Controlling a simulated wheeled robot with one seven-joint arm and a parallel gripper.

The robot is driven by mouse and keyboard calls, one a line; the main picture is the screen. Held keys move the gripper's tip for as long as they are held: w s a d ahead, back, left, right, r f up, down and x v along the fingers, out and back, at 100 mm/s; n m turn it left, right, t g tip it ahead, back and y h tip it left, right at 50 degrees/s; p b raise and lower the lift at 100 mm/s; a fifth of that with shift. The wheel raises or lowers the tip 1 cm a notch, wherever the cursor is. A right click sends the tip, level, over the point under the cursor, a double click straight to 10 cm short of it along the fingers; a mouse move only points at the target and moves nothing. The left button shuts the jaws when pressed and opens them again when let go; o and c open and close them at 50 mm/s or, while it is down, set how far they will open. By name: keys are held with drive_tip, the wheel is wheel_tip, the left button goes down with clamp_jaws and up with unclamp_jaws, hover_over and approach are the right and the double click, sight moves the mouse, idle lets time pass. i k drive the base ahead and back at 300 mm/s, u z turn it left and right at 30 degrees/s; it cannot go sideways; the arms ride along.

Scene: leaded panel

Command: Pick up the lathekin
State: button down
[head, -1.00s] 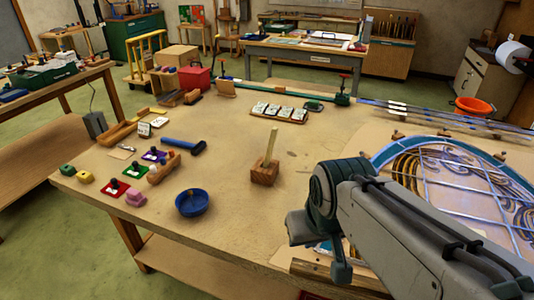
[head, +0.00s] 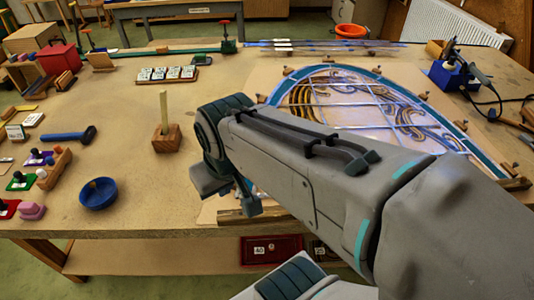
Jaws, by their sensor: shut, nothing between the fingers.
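A pale upright stick (head: 164,112), which looks like the lathekin, stands in a small wooden block (head: 166,140) on the workbench, left of my arm. Its lower end is hidden in the block. The end of my arm with my gripper (head: 248,204) hangs over the bench's front part, to the right of the block and nearer to me. The gripper is shut and empty, apart from the stick. My arm hides much of the gripper.
A blue bowl (head: 98,193) and a blue-handled hammer (head: 70,136) lie left of the block. The leaded panel (head: 370,110) lies behind my arm. A blue soldering stand (head: 447,76) is at the right. Bare bench (head: 120,100) surrounds the block.

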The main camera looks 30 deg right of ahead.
sight(162, 93)
drive_tip(key=u, duration=2.25)
drive_tip(key=i, duration=1.3)
drive_tip(key=z, duration=3.35)
drive_tip(key=i, duration=0.5)
drive_tip(key=u, duration=0.05)
